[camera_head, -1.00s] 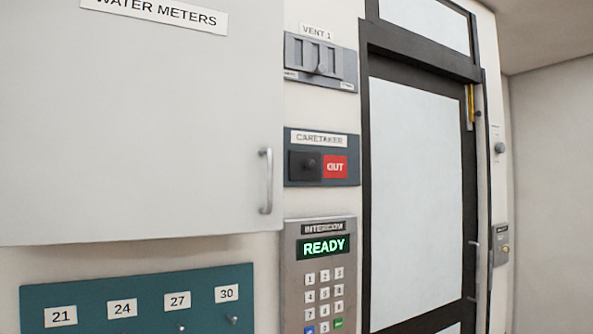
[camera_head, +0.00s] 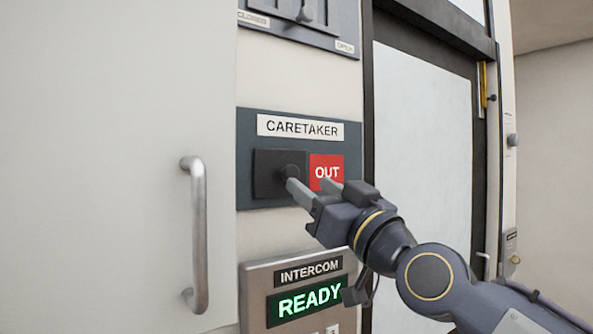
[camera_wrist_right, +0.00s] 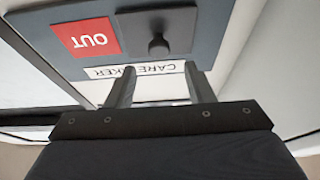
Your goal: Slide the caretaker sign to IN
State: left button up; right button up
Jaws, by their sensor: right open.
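The caretaker sign (camera_head: 244,160) is a dark blue-grey wall panel with a white CARETAKER label. Its black slider (camera_head: 268,187) with a round knob (camera_head: 293,171) covers the left half, and a red OUT field (camera_head: 326,170) shows at the right. My right gripper (camera_head: 308,188) is open in front of the sign, its fingertips near the knob and partly over the slider and red field. In the right wrist view the knob (camera_wrist_right: 158,46) stands beyond the gap between the open fingers (camera_wrist_right: 158,85), with nothing between them. I cannot tell whether a finger touches the panel. My left gripper is not in view.
A cabinet door handle (camera_head: 196,235) sticks out at the left. The intercom (camera_head: 310,297), reading READY, is just below the sign. The vent slider panel (camera_head: 300,25) is above. A dark-framed glass door (camera_head: 425,150) stands at the right.

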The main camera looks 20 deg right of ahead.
aim_at(294, 174)
jog(key=p+x, duration=0.1)
jog(key=x, duration=0.5)
jog(key=shift+f, duration=0.15)
grip_shut()
